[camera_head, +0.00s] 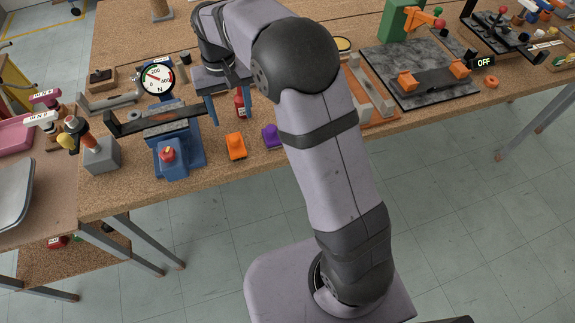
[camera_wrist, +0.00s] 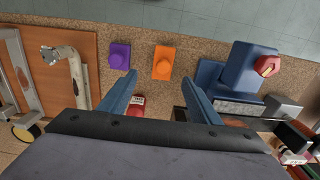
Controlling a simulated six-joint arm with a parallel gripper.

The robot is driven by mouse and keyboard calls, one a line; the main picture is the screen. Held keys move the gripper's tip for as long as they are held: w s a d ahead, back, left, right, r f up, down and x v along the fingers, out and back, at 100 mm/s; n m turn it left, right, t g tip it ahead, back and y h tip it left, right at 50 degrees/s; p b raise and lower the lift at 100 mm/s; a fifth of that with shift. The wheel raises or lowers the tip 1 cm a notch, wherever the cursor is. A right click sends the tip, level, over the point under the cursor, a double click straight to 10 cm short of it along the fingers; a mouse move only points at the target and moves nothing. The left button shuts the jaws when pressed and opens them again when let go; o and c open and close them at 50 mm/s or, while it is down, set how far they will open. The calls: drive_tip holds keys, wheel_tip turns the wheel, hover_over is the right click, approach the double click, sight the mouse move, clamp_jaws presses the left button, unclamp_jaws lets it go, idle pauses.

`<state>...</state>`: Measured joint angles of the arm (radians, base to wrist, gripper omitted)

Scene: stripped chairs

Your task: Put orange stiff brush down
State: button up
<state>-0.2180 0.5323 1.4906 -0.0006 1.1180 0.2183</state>
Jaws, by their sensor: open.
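The orange stiff brush (camera_head: 236,146), a small orange block with a raised knob, rests on the cork-coloured bench near its front edge. It also shows in the wrist view (camera_wrist: 163,62), just beyond and between my fingertips. My gripper (camera_head: 230,115) is open with its blue fingers pointing down; in the wrist view (camera_wrist: 159,80) the gap between them is empty. The fingers appear apart from the brush. A similar purple block (camera_head: 270,136) sits to the right of the brush; it is left of it in the wrist view (camera_wrist: 119,55).
A blue fixture (camera_head: 178,143) with a red knob and a dial gauge (camera_head: 159,78) stands left of the brush. A red item (camera_head: 240,104) is close to my fingers. A wooden board with metal rails (camera_head: 373,90) lies right. The bench's front edge is near.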

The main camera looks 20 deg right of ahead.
drive_tip(key=s+d+f, duration=0.2)
drive_tip(key=s+d, duration=0.3)
drive_tip(key=s, duration=0.7)
drive_tip(key=s+d+f, duration=0.2)
drive_tip(key=s+d, duration=0.3)
drive_tip(key=s, duration=0.7)
drive_tip(key=shift+f, duration=0.15)
drive_tip(key=shift+o, duration=0.5)
drive_tip(key=shift+w+d, duration=0.1)
drive_tip(key=shift+w, duration=0.05)
drive_tip(key=b, duration=0.1)
hover_over(234, 138)
drive_tip(key=shift+w+f, duration=0.2)
drive_tip(key=shift+w, duration=0.05)
drive_tip(key=shift+f, duration=1.05)
drive_tip(key=shift+s+f+p, duration=0.2)
drive_tip(key=shift+f+p, duration=0.45)
drive_tip(key=shift+p, duration=0.15)
drive_tip(key=shift+f+p, duration=0.75)
drive_tip(key=shift+f, duration=1.2)
